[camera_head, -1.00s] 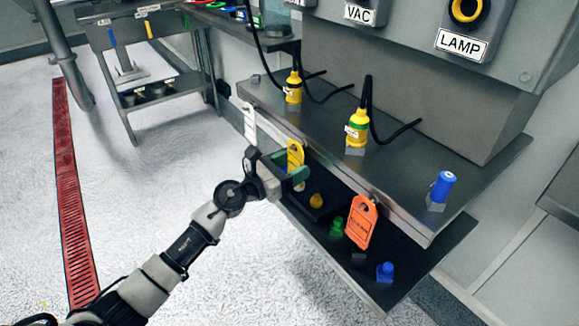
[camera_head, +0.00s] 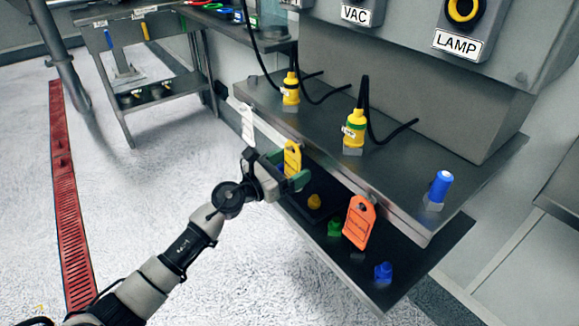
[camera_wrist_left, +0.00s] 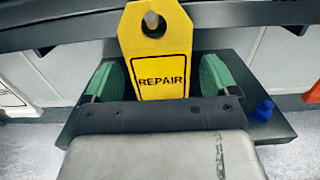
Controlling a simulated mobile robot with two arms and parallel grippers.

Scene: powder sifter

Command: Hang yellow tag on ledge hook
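The yellow tag (camera_head: 292,157) is at the front edge of the grey ledge (camera_head: 330,178), left of the orange tag. In the left wrist view the yellow tag (camera_wrist_left: 160,50) reads REPAIR, and the tip of a hook (camera_wrist_left: 152,20) shows through its top hole. The tag hangs upright from that hook. My left gripper (camera_head: 284,172) is at the tag's lower part. In the wrist view its green fingers stand apart on either side of the tag, with gaps between, so it is open. My right gripper is not in view.
An orange tag (camera_head: 359,222) hangs further right on the ledge, and a white tag (camera_head: 247,122) hangs at its left end. Yellow connectors (camera_head: 354,132) and a blue one (camera_head: 440,186) stand on the ledge. A lower dark shelf (camera_head: 345,262) holds coloured pieces.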

